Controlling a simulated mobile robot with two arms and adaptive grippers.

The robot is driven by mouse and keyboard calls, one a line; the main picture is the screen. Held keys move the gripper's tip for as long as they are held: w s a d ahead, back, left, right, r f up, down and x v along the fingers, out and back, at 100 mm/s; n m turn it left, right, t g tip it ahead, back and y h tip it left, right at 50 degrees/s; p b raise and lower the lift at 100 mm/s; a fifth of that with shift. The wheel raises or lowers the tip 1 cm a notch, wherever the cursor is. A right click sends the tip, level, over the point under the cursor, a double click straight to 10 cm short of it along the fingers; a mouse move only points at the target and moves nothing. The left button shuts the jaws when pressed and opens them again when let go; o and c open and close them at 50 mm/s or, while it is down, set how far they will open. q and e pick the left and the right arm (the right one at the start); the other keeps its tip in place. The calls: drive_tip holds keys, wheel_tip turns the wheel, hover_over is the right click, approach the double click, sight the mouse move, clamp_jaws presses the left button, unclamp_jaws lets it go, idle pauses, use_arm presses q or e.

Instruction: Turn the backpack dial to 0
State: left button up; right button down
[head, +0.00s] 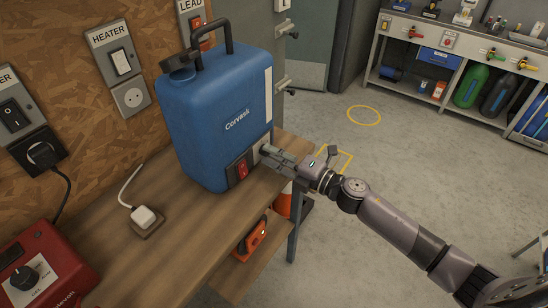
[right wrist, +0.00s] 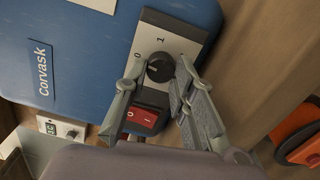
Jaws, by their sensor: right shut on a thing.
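The blue backpack (head: 222,110), marked Corvask, stands upright on the wooden bench. Its dial is a black knob (right wrist: 159,68) on a pale plate low on the front. In the right wrist view a 0 and a 1 show beside the knob; a finger may cover other marks. I cannot make out clearly which mark the knob points to. My right gripper (head: 267,152) reaches in from the right and is shut on the dial, one finger on each side. A red rocker switch (head: 242,169) sits beside the dial plate. My left gripper is not in view.
Wall switches and sockets (head: 130,96) line the left. An orange item (head: 251,240) lies below the bench. The floor right of it is clear.

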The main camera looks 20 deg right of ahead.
drive_tip(key=shift+f+n, duration=0.15)
drive_tip(key=shift+n, duration=0.55)
drive_tip(key=c, duration=1.3)
unclamp_jaws()
drive_tip(key=shift+c, duration=0.2)
drive_tip(key=shift+s, duration=0.1)
drive_tip(key=v, duration=1.2)
